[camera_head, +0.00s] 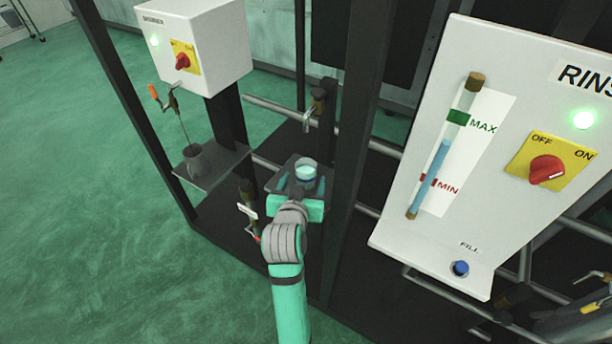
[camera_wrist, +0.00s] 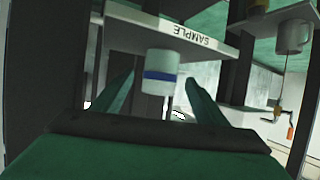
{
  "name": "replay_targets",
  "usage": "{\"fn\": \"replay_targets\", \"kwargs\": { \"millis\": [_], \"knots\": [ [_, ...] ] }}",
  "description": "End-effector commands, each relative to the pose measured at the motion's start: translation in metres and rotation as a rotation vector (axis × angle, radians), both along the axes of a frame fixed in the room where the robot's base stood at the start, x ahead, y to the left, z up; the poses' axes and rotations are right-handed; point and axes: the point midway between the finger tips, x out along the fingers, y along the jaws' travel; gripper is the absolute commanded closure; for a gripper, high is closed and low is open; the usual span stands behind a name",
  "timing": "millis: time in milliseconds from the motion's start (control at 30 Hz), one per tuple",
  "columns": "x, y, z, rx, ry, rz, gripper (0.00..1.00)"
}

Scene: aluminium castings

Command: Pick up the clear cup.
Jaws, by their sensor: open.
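The clear cup (camera_head: 306,172) stands upright on a small dark shelf (camera_head: 290,163) below a tap; it looks pale, with a bluish tint. In the wrist view, which is upside down, the cup (camera_wrist: 161,65) shows a blue band and stands on the shelf edge labelled SAMPLE (camera_wrist: 190,34). My gripper (camera_head: 303,184) is open, with a finger on either side of the cup. In the wrist view the fingers (camera_wrist: 159,84) lie left and right of it, with gaps showing. Its palm is short of the cup.
A tap (camera_head: 308,119) hangs above and behind the cup. A dark upright post (camera_head: 349,140) stands close to its right. A grey cup (camera_head: 199,160) is on another shelf at left, under a white box (camera_head: 215,40). The rinse panel (camera_head: 420,230) is at right.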

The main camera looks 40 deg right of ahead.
Motion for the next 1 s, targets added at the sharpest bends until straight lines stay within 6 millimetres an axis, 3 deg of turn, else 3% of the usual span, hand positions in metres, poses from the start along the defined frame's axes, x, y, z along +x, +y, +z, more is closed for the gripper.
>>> {"fn": "replay_targets", "kwargs": {
  "millis": [500,767,800,1000],
  "knots": [
    [0.033,-0.032,-0.026,0.000,-0.001,0.000,0.33],
    [0.035,-0.034,-0.027,-0.001,-0.001,0.000,0.33],
    [0.035,-0.034,-0.027,-0.001,-0.001,0.000,0.36],
    [0.035,-0.034,-0.027,-0.001,-0.001,0.000,0.81]
  ]
}}
